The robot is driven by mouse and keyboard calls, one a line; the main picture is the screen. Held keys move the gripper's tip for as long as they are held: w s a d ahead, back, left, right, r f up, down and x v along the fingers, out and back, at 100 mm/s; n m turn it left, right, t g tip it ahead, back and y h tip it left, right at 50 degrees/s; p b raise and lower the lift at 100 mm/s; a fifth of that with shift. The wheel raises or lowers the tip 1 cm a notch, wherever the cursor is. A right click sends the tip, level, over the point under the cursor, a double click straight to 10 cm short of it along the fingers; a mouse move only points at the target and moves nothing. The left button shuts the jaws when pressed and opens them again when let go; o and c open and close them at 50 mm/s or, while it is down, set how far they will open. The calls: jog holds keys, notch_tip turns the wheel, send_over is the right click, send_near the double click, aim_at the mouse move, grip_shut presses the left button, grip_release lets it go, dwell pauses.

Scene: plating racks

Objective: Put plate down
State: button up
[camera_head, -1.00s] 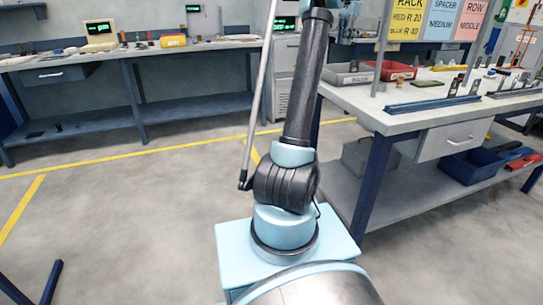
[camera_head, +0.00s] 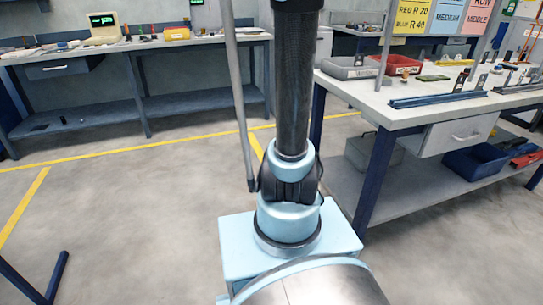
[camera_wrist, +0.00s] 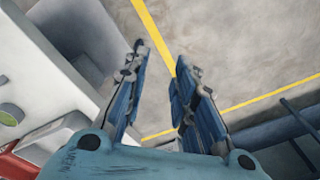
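My gripper (camera_wrist: 158,75) shows only in the wrist view. Its two blue fingers are apart, with bare floor and a yellow line visible between them and nothing held. In the head view my arm rises out of the top of the picture, so the gripper is out of sight there. I cannot pick out the plate for certain in either view. A small flat dark green piece (camera_head: 433,78) lies on the right workbench (camera_head: 350,92), behind a long blue rail (camera_head: 436,100).
The right bench also holds a grey tray (camera_head: 350,70), a red bin (camera_head: 403,65) and several small upright items. A blue bin (camera_head: 478,160) is on its lower shelf. A long bench (camera_head: 200,42) with a terminal (camera_head: 104,27) stands at the back left. The floor between is clear.

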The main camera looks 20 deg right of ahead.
jog(key=s+a+f+n, duration=0.2)
jog(key=s+a+f, duration=0.2)
jog(key=s+f, duration=0.4)
jog(key=s+a+f+n+t, duration=0.1)
jog(key=s+a+f+n, duration=0.2)
jog(key=s+a+f, duration=0.2)
jog(key=s+a+f+n, duration=0.2)
jog(key=s+a+f, duration=0.3)
jog(key=s+f, duration=0.6)
jog(key=shift+a+f, duration=0.2)
jog(key=shift+f, duration=0.6)
jog(key=shift+w+d+f, duration=0.1)
jog(key=shift+w+f, duration=0.1)
jog(key=shift+w, duration=0.25)
